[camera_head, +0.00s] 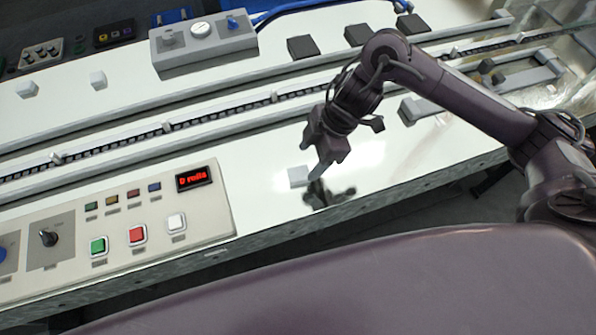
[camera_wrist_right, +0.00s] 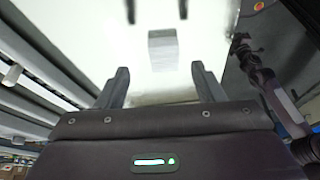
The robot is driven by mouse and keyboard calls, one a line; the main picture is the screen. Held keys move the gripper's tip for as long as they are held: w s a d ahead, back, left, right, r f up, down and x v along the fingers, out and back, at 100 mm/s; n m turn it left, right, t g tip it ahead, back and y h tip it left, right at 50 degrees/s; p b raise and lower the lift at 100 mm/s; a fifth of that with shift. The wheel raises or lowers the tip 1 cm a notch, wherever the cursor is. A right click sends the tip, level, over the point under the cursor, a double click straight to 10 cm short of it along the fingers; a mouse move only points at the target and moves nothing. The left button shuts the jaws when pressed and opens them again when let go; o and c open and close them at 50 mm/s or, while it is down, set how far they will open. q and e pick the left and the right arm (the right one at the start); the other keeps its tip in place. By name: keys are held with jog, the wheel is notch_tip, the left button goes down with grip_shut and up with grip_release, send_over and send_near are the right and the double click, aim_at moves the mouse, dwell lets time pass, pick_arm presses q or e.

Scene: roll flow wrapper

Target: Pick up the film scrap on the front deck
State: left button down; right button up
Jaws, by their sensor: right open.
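The film scrap (camera_head: 298,176) is a small pale grey-white rectangle lying flat on the glossy white front deck (camera_head: 262,192). It also shows in the right wrist view (camera_wrist_right: 162,50), ahead of the fingertips and near the midline between them. My right gripper (camera_head: 317,160) is above the deck, close to the scrap at its right, with fingers pointing down. In the right wrist view my right gripper (camera_wrist_right: 161,74) has its fingers wide apart, with nothing between them. My left gripper does not show in the head view.
A control panel (camera_head: 120,222) with buttons and a red display stands left of the scrap. A chain conveyor with rails (camera_head: 215,117) runs behind the deck. Grey brackets (camera_head: 425,108) sit at the right. A dark jointed part (camera_wrist_right: 262,82) shows beside the deck's edge in the wrist view.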

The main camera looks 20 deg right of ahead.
aim_at(300, 173)
jog(key=shift+s+x, duration=0.15)
jog(key=shift+x, duration=1)
jog(key=shift+s+x, duration=0.15)
jog(key=shift+x, duration=0.95)
jog(key=shift+a+r, duration=0.1)
jog(key=shift+a, duration=0.05)
jog(key=c, duration=1.1)
